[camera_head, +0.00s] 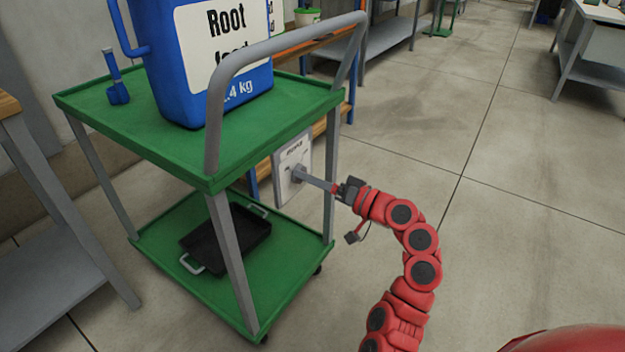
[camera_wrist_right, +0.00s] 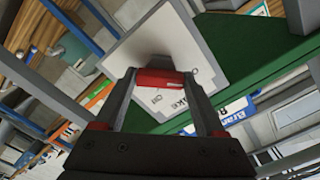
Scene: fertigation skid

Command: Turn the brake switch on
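The brake switch (camera_head: 316,181) is a grey lever with a red end, standing out from a pale plate (camera_head: 284,186) on the side of the green cart. In the right wrist view the plate (camera_wrist_right: 125,65) carries the words "BRAKE" and "Off", seen tilted. My right gripper (camera_head: 338,188) is at the lever's outer end. In the right wrist view its two dark fingers (camera_wrist_right: 159,80) meet both sides of the switch's red end (camera_wrist_right: 158,77), with no gap visible. The lever's grey part is mostly foreshortened there. My left gripper is in neither view.
The green cart (camera_head: 110,112) has a grey push handle (camera_head: 213,110) above the plate. A blue "Root feed" container (camera_head: 170,70) and a small blue scoop (camera_head: 117,92) stand on top; a black tray (camera_head: 226,240) lies below. The floor right of the cart is clear.

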